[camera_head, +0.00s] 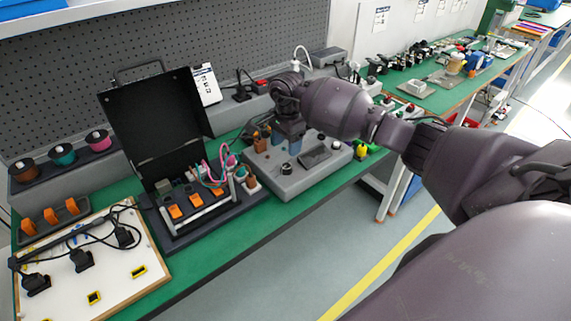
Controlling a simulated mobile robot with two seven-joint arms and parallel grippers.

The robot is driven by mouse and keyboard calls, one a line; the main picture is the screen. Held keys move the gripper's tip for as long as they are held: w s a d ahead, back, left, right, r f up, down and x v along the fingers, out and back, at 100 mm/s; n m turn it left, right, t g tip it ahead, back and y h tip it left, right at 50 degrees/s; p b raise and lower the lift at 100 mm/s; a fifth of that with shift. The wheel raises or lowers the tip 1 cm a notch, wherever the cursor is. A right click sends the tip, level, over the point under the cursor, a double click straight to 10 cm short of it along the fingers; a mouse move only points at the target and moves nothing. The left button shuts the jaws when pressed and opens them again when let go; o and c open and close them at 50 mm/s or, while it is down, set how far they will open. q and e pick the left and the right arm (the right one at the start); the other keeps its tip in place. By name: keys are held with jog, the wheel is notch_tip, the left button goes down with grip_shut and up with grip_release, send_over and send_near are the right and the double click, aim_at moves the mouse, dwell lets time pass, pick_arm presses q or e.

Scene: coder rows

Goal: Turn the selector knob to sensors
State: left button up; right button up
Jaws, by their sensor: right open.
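A grey control box (275,184) sits on the green bench top in the middle of the view. A small dark round knob with a pale ring (286,169) stands on its left front part. My right gripper (288,141) is open and points down over the rear of the box, behind the dark knob. It hides part of the box. My left gripper is out of view.
An open black case (155,125) with orange parts and wires stands left of the box. A wooden board (112,271) with black plugs lies at the front left. Spools (64,154) stand behind it. A perforated wall (230,45) runs behind the bench.

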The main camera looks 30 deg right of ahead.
aim_at(286, 166)
notch_tip(286, 166, down, 8)
jog(key=shift+f, duration=0.2)
dwell(0.3)
jog(key=c, duration=0.9)
